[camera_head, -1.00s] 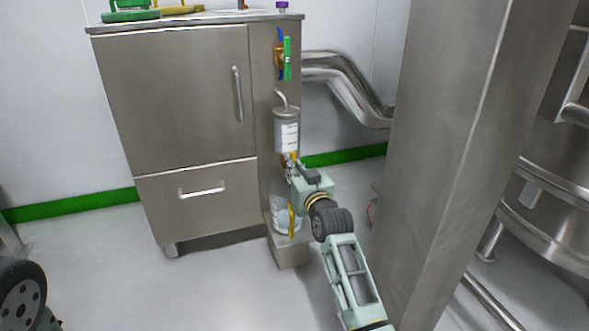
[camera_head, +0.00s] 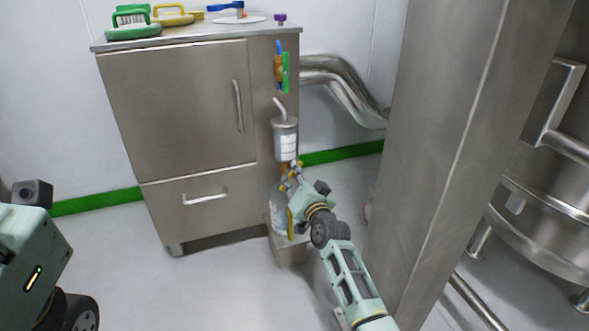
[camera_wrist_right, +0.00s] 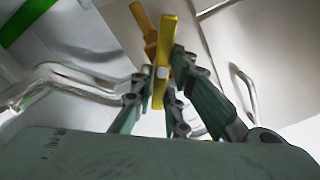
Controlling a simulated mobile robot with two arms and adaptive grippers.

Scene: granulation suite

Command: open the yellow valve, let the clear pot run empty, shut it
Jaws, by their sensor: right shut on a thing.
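The yellow valve lever (camera_wrist_right: 165,45) shows in the right wrist view, with a brass valve body (camera_wrist_right: 143,25) beside it. My right gripper (camera_wrist_right: 160,92) has its fingers on both sides of the lever and is shut on it. In the head view my right gripper (camera_head: 292,178) is just below a cylindrical pot (camera_head: 285,140) with a white label and a bent tube on top. The gripper hides most of the valve there. The liquid level in the pot cannot be made out. A clear bottle (camera_head: 277,212) stands below, partly behind the gripper. My left gripper is out of view.
The bottle stands on a small steel ledge (camera_head: 292,254) beside a steel cabinet (camera_head: 185,110). A large steel column (camera_head: 455,150) stands close to the right of my arm. The floor in front is clear.

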